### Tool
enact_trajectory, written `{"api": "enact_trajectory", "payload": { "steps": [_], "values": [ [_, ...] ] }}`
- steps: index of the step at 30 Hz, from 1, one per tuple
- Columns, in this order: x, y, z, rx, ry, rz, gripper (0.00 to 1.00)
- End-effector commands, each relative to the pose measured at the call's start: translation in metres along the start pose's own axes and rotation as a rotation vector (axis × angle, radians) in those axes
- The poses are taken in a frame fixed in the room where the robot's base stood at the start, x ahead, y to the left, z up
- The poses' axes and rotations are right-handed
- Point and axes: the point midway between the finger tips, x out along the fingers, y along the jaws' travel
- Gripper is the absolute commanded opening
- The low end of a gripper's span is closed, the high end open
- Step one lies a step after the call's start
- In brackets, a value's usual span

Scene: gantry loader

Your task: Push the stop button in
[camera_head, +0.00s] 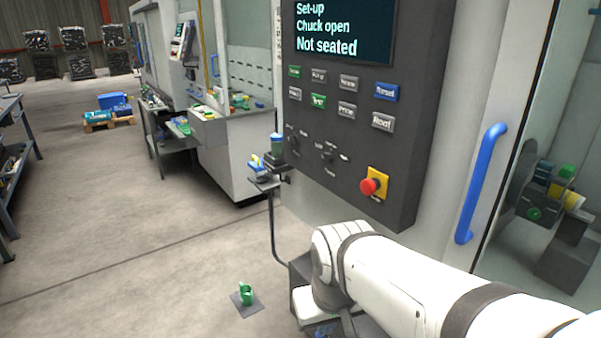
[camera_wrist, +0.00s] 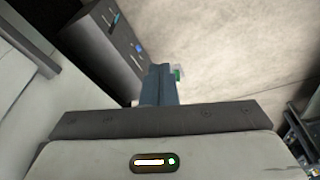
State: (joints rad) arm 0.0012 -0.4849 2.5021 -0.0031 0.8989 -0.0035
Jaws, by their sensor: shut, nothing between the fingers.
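The stop button (camera_head: 369,186) is a red mushroom knob on a yellow plate (camera_head: 379,184), low on the right of the dark control panel (camera_head: 408,150). It stands out from the plate. My white arm reaches in from the lower right, below the panel. My gripper is low in the head view, mostly hidden by my wrist. In the wrist view my gripper (camera_wrist: 160,72) shows as two blue-grey fingers together, with nothing between them. The control panel is also in the wrist view (camera_wrist: 98,48) at the upper left. My gripper is apart from the button.
The panel screen (camera_head: 343,31) reads "Set-up, Chuck open, Not seated". A blue door handle (camera_head: 481,184) stands right of the panel. A small shelf (camera_head: 264,181) with a bottle (camera_head: 277,145) is to its left. A green part (camera_head: 246,293) lies on a floor mat. Open floor lies left.

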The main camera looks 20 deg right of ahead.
Motion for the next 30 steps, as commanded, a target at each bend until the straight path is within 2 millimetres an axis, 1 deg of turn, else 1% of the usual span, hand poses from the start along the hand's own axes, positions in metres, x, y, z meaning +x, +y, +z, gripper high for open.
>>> {"api": "enact_trajectory", "payload": {
  "steps": [5,8,11,14,15,17,18,21,24,25,27,30],
  "values": [
    [0.0,0.0,0.0,0.0,0.0,0.0,0.0],
    [-0.003,0.002,-0.009,-0.009,0.012,0.008,0.0],
    [-0.014,0.015,-0.037,-0.036,0.049,0.04,0.0],
    [-0.035,0.031,-0.083,-0.089,0.108,0.097,0.0],
    [-0.045,0.039,-0.104,-0.114,0.134,0.125,0.0],
    [-0.062,0.052,-0.132,-0.148,0.169,0.171,0.0],
    [-0.073,0.06,-0.149,-0.168,0.191,0.201,0.0],
    [-0.099,0.079,-0.184,-0.212,0.235,0.272,0.0],
    [-0.119,0.093,-0.208,-0.24,0.265,0.326,0.0],
    [-0.123,0.096,-0.213,-0.246,0.271,0.338,0.0],
    [-0.131,0.101,-0.221,-0.255,0.281,0.358,0.0],
    [-0.136,0.104,-0.225,-0.262,0.285,0.37,0.0]
  ]
}}
